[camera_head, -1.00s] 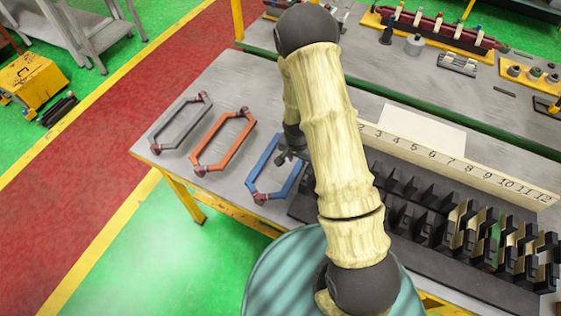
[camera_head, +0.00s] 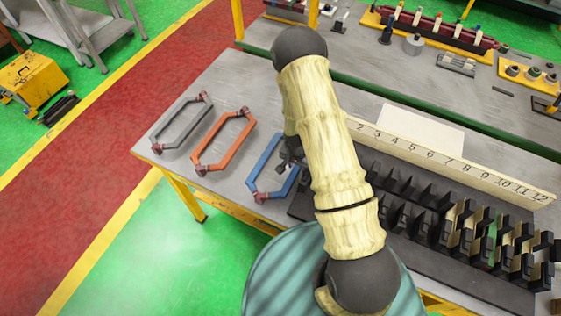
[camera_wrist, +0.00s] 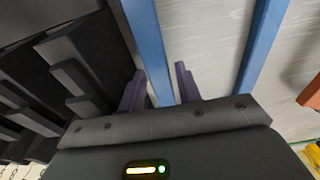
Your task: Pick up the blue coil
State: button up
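The blue coil (camera_head: 265,162) lies flat on the grey table, third in the row of coils, its right part partly hidden by my arm. My gripper (camera_head: 285,167) is over its right side. In the wrist view my gripper (camera_wrist: 162,86) is open, with one finger to each side of one long bar of the blue coil (camera_wrist: 151,52). The other long bar runs farther right. I cannot tell how far the fingertips are above the table, and no contact with the bar shows.
An orange coil (camera_head: 223,142) and a grey coil (camera_head: 180,121) lie to the left. A dark slotted stator block (camera_head: 415,232) stands close on the right, before a numbered strip (camera_head: 455,164). Bare table lies between the coils.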

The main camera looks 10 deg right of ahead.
dwell(0.4)
grip_shut()
jog(key=shift+r, duration=0.1)
jog(key=shift+w+r+b, duration=0.1)
jog(key=shift+r+b, duration=0.25)
jog(key=shift+r, duration=0.15)
notch_tip(320, 180, up, 9)
jog(key=b, duration=0.2)
jog(key=shift+b, duration=0.4)
